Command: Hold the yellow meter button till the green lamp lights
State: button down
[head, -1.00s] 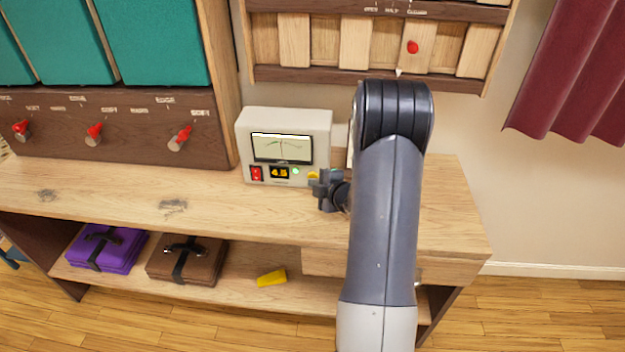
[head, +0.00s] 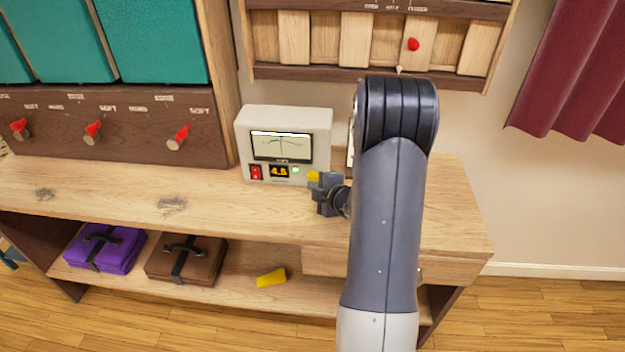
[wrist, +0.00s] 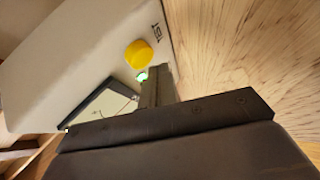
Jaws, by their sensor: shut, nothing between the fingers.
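The meter (head: 322,125) is a cream box with a needle dial, standing on the wooden counter. Its yellow button (head: 313,176) is at the lower right of its front. It also shows in the wrist view (wrist: 139,54), standing out from the face. The small green lamp (head: 296,170) left of the button looks bright green; it glows in the wrist view (wrist: 142,76) too. My gripper (head: 316,185) is shut and empty, just in front of the button at its lower right. In the wrist view the fingertips (wrist: 156,70) lie beside the button and look apart from it.
A red switch (head: 256,172) and an orange-lit display (head: 279,171) sit on the meter's front. Cabinets with red knobs (head: 93,132) stand left. Purple (head: 105,250) and brown (head: 187,260) cases and a yellow block (head: 271,278) lie on the lower shelf. The counter left of the meter is clear.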

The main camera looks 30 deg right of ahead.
jog(key=shift+s+a+f+b, duration=0.1)
jog(key=shift+s+a+b, duration=0.2)
jog(key=shift+s+b, duration=0.2)
jog(key=shift+s+a+b, duration=0.4)
jog(key=shift+s+a, duration=0.15)
jog(key=shift+s, duration=0.25)
jog(key=shift+s+a+b, duration=0.35)
jog(key=shift+s+a, duration=0.2)
jog(key=shift+s, duration=0.25)
jog(key=shift+w+d+r+p, duration=0.25)
jog(key=shift+w+d+p, duration=0.5)
jog(key=shift+w, duration=0.25)
jog(key=p, duration=0.2)
jog(key=shift+s+a+r+p, duration=0.1)
jog(key=shift+s+a+p, duration=0.1)
jog(key=shift+p, duration=0.2)
jog(key=s+b, duration=0.1)
jog(key=s+a+b, duration=0.1)
jog(key=s+a, duration=0.1)
jog(key=shift+s+a+f+b, duration=0.25)
jog(key=shift+s+f+b, duration=0.1)
jog(key=shift+b, duration=0.05)
jog(key=shift+s+a+r, duration=0.1)
jog(key=shift+s+a, duration=0.25)
jog(key=shift+s, duration=0.2)
